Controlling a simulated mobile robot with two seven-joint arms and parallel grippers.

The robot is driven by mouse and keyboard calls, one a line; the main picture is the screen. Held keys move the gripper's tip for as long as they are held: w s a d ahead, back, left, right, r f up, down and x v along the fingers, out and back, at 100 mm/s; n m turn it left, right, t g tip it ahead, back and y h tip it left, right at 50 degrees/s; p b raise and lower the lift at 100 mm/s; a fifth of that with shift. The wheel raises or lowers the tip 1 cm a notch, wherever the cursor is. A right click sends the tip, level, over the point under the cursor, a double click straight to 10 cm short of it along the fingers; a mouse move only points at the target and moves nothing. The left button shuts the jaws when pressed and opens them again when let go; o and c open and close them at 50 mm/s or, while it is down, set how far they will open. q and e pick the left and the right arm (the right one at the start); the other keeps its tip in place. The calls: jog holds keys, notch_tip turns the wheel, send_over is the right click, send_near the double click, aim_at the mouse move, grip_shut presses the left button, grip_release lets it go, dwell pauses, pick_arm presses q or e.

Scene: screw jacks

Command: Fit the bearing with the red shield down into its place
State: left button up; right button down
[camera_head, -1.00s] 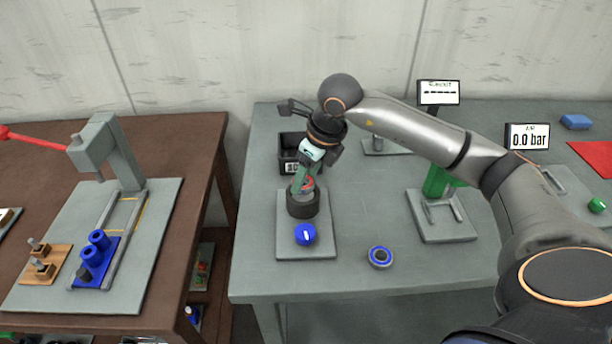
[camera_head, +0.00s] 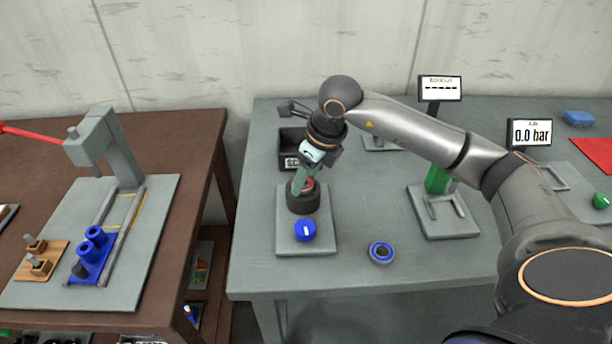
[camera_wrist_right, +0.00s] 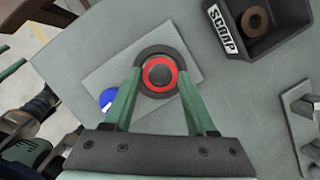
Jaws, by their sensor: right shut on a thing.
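The bearing with the red shield (camera_wrist_right: 160,74) shows in the right wrist view as a red ring with a dark centre, red side toward the camera. My right gripper (camera_wrist_right: 159,78) is shut on it, one green finger on each side. The bearing is at the mouth of a black round cup (camera_head: 303,202) on a grey base plate (camera_head: 290,246). In the head view the red (camera_head: 308,183) shows just at the cup's top. I cannot tell how deep the bearing sits. My left gripper is not in view.
A blue knob (camera_head: 305,230) is on the plate in front of the cup. A blue-shielded bearing (camera_head: 382,253) lies on the table to the right. A black scrap bin (camera_wrist_right: 267,40) stands behind. A green stand (camera_head: 438,181) is farther right.

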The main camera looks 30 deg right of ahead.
jog(key=shift+f, duration=0.2)
jog(key=shift+c, duration=0.7)
grip_release()
jog(key=shift+r, duration=0.1)
jog(key=v, duration=1.2)
jog(key=shift+s+r, duration=0.1)
jog(key=shift+r, duration=0.1)
jog(key=shift+f, duration=0.1)
